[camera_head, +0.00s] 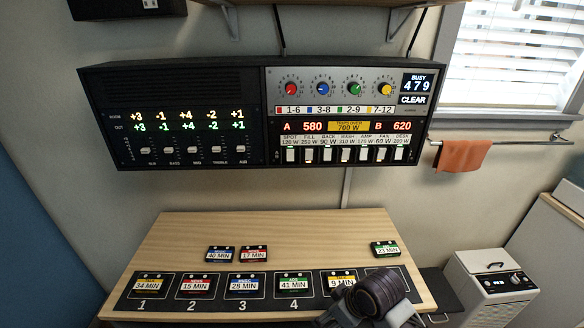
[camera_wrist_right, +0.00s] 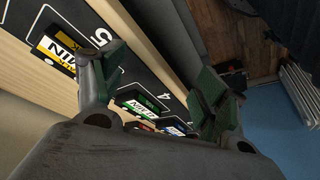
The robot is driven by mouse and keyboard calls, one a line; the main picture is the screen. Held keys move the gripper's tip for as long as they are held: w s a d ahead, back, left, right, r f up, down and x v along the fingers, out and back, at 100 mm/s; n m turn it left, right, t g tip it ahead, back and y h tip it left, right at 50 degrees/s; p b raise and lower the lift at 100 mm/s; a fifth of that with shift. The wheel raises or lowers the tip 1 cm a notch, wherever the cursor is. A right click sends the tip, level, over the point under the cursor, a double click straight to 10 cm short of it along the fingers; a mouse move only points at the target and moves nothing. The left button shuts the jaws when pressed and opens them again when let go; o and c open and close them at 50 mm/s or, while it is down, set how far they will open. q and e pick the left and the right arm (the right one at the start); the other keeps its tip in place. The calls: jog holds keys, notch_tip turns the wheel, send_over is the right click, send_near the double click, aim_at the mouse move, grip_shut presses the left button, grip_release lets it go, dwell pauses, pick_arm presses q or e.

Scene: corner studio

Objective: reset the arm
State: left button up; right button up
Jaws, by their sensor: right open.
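My right arm (camera_head: 375,295) comes in at the bottom right of the head view, over the front right of the desk. It partly covers the 9 MIN cassette (camera_head: 341,281) and the slot to its right. In the right wrist view my right gripper (camera_wrist_right: 161,75) is open, its green-padded fingers wide apart with nothing between them gripped. A yellow-labelled cassette (camera_wrist_right: 57,50) and a green-labelled cassette (camera_wrist_right: 142,102) lie on the mat beyond the fingers. My left gripper is not in view.
The desk (camera_head: 320,230) has a black numbered mat with cassettes at several slots. Blue 40 MIN (camera_head: 220,254), red 17 MIN (camera_head: 254,254) and a green cassette (camera_head: 385,249) lie behind it. A wall console (camera_head: 345,110) hangs above. A white box (camera_head: 492,285) stands at right.

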jog(key=shift+s+d+f+m+h, duration=1.7)
jog(key=shift+s+d+m, duration=2.05)
jog(key=shift+d, duration=2.1)
notch_tip(320, 180, down, 32)
jog(key=s+d+n, duration=0.1)
jog(key=s, duration=0.2)
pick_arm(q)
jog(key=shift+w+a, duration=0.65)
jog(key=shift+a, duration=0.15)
pick_arm(e)
jog(key=s+d+f+g, duration=0.1)
jog(key=s+d+f, duration=0.2)
jog(key=s+f, duration=0.7)
jog(key=s+d+f, duration=0.4)
jog(key=s+f, duration=0.6)
jog(key=s, duration=0.1)
jog(key=shift+s+f+g, duration=0.15)
jog(key=shift+f+g, duration=0.1)
jog(key=shift+g, duration=0.15)
